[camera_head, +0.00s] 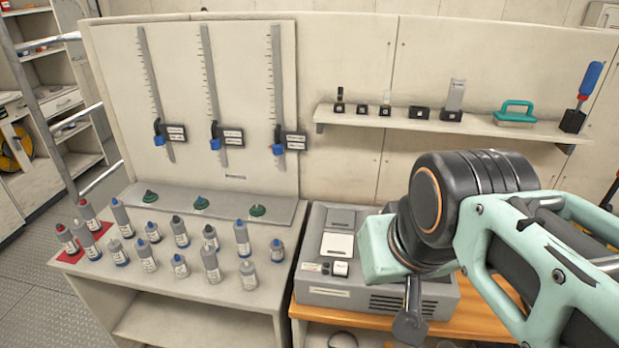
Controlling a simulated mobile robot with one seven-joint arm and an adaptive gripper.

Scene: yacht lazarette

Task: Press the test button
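A grey box-shaped device (330,300) stands on an orange-brown wooden top, right of the bottle bench. Its top has a dark grey panel (342,219), a white panel (337,245), a small white square button (340,268) and a tiny red-marked part (325,268). The lettering is too small to read, so I cannot tell which part is the test button. My gripper (409,325) shows as a dark grey end hanging below my mint and black arm, over the device's right front. Its fingers are not clear. My arm hides the device's right side.
A bench (210,290) at left holds several grey bottles, some on a red mat (72,248). Sliding gauges (215,135) line the back board. A wall shelf (400,122) holds small black items, a teal-handled tool (515,114) and a blue-handled brush (588,82).

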